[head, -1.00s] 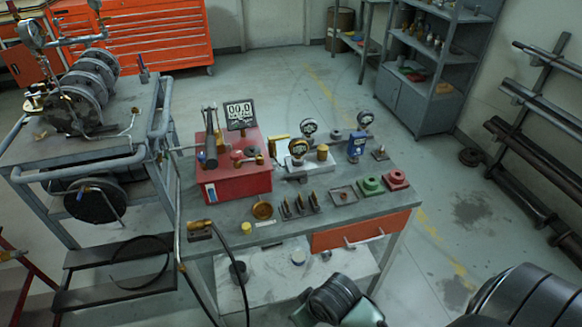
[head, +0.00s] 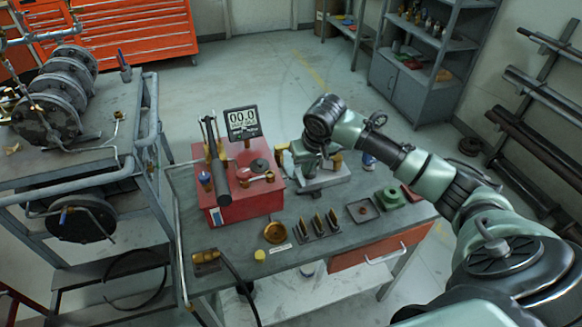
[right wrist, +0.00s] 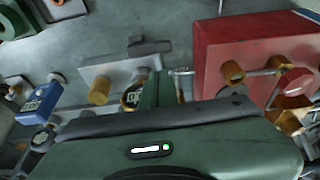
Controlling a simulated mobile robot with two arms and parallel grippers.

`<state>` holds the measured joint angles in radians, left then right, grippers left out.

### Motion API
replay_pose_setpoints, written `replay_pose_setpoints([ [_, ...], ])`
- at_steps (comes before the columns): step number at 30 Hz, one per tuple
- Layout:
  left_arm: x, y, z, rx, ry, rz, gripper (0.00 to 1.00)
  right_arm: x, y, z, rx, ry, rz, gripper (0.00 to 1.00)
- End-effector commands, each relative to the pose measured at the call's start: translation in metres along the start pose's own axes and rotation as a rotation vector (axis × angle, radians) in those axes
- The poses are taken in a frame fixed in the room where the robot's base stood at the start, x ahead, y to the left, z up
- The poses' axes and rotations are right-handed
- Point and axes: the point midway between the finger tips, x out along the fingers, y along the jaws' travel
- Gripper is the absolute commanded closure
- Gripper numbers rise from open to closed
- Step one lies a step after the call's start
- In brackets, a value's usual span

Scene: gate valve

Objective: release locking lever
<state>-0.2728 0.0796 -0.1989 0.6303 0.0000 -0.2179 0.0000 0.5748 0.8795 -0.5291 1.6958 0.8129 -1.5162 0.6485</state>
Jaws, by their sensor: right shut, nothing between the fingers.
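A red pump box (head: 242,187) stands on the grey bench, with a digital display (head: 242,122) reading 00.0 behind it. A long black-gripped lever (head: 218,170) lies tilted over the box. A small bar with a red knob (head: 241,175) is on its top. I cannot tell which part is the locking lever. My right gripper (head: 308,156) points down just right of the box, above a grey gauge block (head: 322,180). In the right wrist view its fingers (right wrist: 158,90) are together and empty, left of the red box (right wrist: 262,48) and apart from it. My left gripper is out of view.
A brass dish (head: 276,232), a slotted holder (head: 317,227), a square tray (head: 362,210) and a green block (head: 390,198) sit along the bench front. A pipe cart (head: 70,185) stands close on the left. My right arm spans the bench's right side.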

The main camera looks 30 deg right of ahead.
Motion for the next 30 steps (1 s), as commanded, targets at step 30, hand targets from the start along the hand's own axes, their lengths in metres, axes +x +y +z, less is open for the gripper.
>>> replay_pose_setpoints([
  [30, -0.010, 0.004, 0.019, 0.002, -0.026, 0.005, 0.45, 0.086, 0.003, -0.003, 0.011, 0.001, 0.002, 1.00],
])
